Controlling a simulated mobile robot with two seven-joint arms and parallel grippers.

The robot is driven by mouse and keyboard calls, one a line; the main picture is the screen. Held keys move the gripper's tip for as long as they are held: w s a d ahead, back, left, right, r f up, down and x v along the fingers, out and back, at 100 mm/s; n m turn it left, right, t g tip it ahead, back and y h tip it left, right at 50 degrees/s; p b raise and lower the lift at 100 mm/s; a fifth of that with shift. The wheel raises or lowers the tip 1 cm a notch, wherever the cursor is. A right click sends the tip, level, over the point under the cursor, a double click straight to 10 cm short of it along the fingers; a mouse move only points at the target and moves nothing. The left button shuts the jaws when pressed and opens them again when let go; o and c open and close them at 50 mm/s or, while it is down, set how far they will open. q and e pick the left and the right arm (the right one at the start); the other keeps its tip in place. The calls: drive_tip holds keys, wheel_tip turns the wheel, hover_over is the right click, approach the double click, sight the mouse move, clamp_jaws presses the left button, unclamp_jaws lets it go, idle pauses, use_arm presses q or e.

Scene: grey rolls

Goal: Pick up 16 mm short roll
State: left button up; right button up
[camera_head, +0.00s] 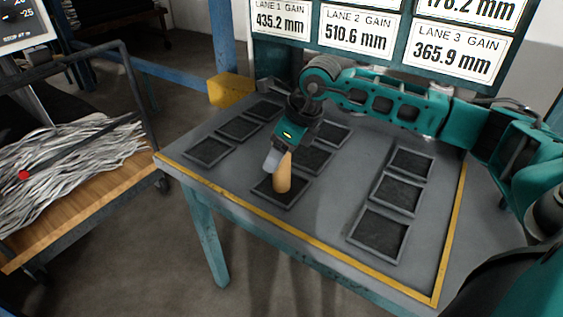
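My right gripper (279,160) hangs fingers-down over the front tray of the middle column. One pale grey finger shows; the other is hidden. A tan, rod-like piece (283,178) stands nearly upright against the fingers, its lower end over the front middle tray (264,192). It looks like a short roll, but its size cannot be read. I cannot tell whether the fingers grip it or are only beside it. My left gripper is out of view.
The grey table (326,217) has yellow edging and several shallow dark trays in three columns. A yellow block (231,90) is at the back left. Lane signs (417,45) stand behind. A cart (112,189) at left carries grey strands (75,152) and a red dot (24,175).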

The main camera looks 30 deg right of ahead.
drive_tip(key=c, duration=0.9)
drive_tip(key=shift+o, duration=0.2)
drive_tip(key=shift+r, duration=0.1)
